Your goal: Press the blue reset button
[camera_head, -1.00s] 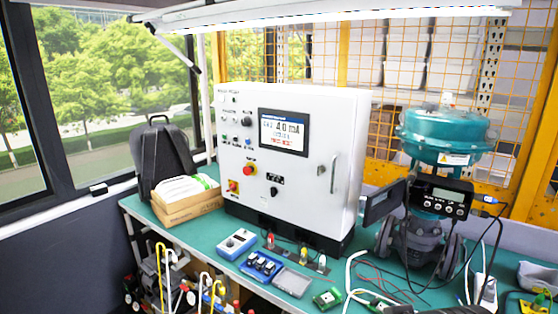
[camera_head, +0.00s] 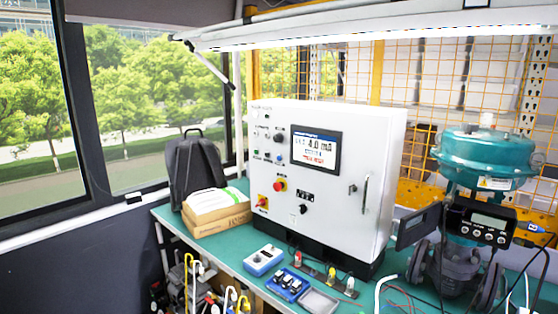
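The white control cabinet (camera_head: 345,190) stands on the green bench in the middle of the view, its front facing me. A small blue button (camera_head: 279,158) sits on the left part of its front, at the right end of a row of small buttons, below a black knob (camera_head: 279,138) and left of the screen. It is very small here, and its label cannot be read. Nothing touches it. My gripper is not in view.
The screen (camera_head: 317,149) reads 4.0 mA. A red emergency stop (camera_head: 280,185) and a red-yellow switch (camera_head: 262,202) sit lower on the cabinet. A teal valve actuator (camera_head: 484,160) stands right. A blue device (camera_head: 264,260) and a blue tray (camera_head: 287,285) lie in front.

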